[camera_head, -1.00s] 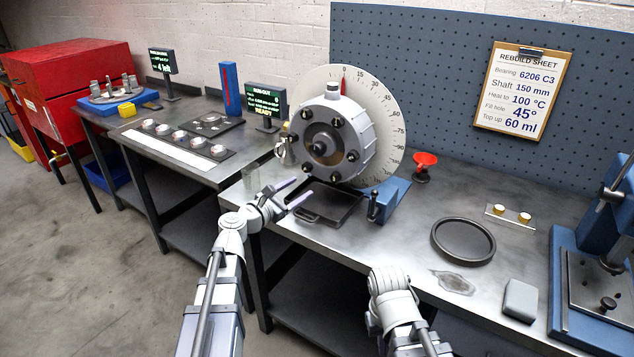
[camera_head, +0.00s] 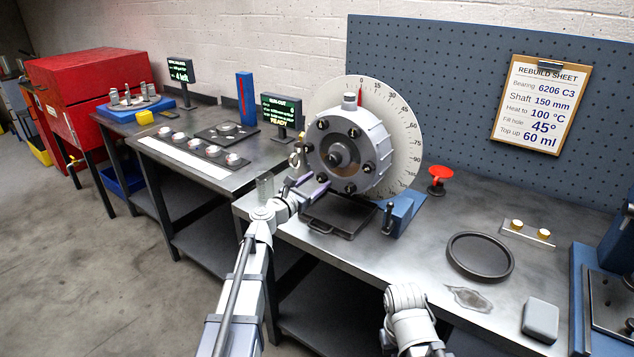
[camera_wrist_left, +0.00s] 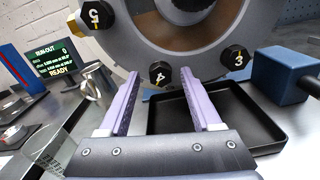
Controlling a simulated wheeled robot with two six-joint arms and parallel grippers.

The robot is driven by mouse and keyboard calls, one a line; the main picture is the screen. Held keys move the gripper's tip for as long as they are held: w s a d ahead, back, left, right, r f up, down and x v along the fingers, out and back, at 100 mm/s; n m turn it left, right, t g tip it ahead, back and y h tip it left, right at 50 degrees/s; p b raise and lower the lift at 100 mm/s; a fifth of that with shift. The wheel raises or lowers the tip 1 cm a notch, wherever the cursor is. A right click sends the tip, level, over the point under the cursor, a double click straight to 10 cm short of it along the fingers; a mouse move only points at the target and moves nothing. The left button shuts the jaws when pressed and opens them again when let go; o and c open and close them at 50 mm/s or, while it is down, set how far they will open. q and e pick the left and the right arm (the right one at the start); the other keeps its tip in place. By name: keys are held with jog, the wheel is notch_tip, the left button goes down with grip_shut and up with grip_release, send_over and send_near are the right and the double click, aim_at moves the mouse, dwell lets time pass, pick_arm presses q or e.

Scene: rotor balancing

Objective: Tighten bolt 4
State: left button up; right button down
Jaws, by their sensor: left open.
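Bolt 4 (camera_wrist_left: 160,73) is a black hex bolt with a gold mark, low on the hub's face in the left wrist view. Bolt 5 (camera_wrist_left: 97,15) is up and left of it, bolt 3 (camera_wrist_left: 235,58) to its right. The grey hub (camera_head: 365,150) stands before a round degree dial (camera_head: 404,120). My left gripper (camera_head: 316,184) is open and empty at the hub's lower left. In the left wrist view its purple fingers point at the hub, with bolt 4 framed between the tips; contact cannot be told. My right gripper is out of view; only its arm shows.
A black tray (camera_head: 335,228) lies under the hub, with a blue block (camera_head: 402,215) to its right. The run-out display (camera_head: 280,110) reads READY. A glass beaker (camera_wrist_left: 50,148) and a metal ring-shaped part (camera_wrist_left: 98,84) stand left of the gripper. A black ring (camera_head: 480,275) lies farther right.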

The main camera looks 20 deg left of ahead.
pick_arm(q)
jog(key=shift+w+d, duration=0.15)
jog(key=shift+w, duration=0.15)
jog(key=shift+c, duration=0.2)
grip_shut()
